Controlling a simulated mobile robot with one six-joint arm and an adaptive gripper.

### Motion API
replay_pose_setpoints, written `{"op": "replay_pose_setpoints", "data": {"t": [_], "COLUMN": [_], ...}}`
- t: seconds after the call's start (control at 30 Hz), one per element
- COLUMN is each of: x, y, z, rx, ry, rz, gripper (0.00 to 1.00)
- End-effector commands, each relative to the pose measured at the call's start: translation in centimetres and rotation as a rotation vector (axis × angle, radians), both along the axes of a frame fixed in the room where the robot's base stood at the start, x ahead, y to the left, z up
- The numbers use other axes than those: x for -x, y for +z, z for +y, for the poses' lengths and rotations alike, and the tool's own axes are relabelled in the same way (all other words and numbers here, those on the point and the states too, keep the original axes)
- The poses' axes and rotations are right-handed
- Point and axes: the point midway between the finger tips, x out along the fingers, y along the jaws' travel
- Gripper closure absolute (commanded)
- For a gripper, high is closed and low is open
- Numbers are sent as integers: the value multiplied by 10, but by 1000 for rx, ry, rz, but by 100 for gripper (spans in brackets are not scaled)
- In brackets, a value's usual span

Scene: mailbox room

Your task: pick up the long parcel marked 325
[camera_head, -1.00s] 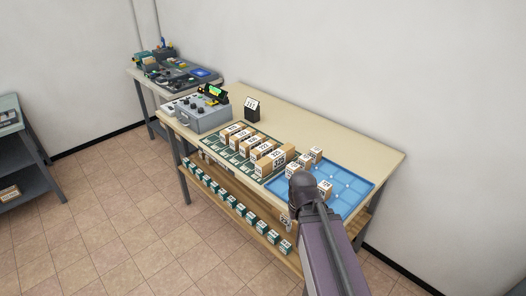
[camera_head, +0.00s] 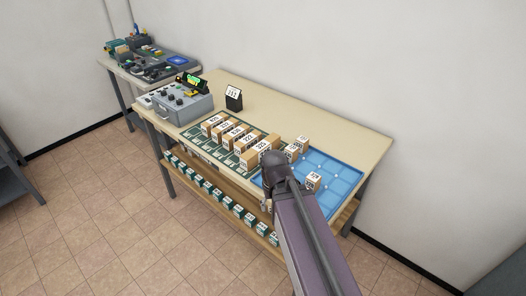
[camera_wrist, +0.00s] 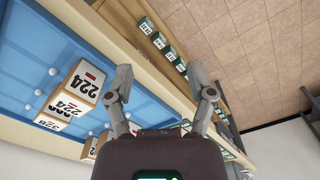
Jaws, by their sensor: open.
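Several long tan parcels with white number labels stand in a row on the green mat (camera_head: 196,134) on the table. In the head view the labels are too small to read surely; I cannot tell which is 325. The farthest parcel (camera_head: 211,119) stands by the grey control box, the nearest long parcel (camera_head: 262,150) by the blue tray. In the wrist view my gripper (camera_wrist: 165,85) is open, with nothing between its fingers, beside the blue tray and table edge. My arm hides it in the head view.
The blue tray (camera_head: 336,180) holds a few smaller parcels (camera_head: 313,181). A grey control box (camera_head: 182,104) and a black number stand (camera_head: 234,98) are on the table. A lower shelf (camera_head: 222,186) carries several small teal boxes (camera_head: 206,188). The floor (camera_head: 110,220) in front is open.

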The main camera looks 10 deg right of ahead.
Motion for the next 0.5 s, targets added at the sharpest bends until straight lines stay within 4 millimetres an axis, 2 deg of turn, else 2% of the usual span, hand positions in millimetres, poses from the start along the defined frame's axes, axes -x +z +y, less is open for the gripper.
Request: {"op": "replay_pose_setpoints", "data": {"t": [0.17,0.2,0.27,0.37,0.5], "x": [-10,-14,-22,-41,-75], "y": [-2,-3,-5,-8,-9], "z": [-1,10,14,13,11], "rx": [33,48,79,146,263], "ry": [-33,-55,-88,-160,-290], "rz": [-11,-17,-30,-64,-149], "gripper": [0,0,0,0,0]}}
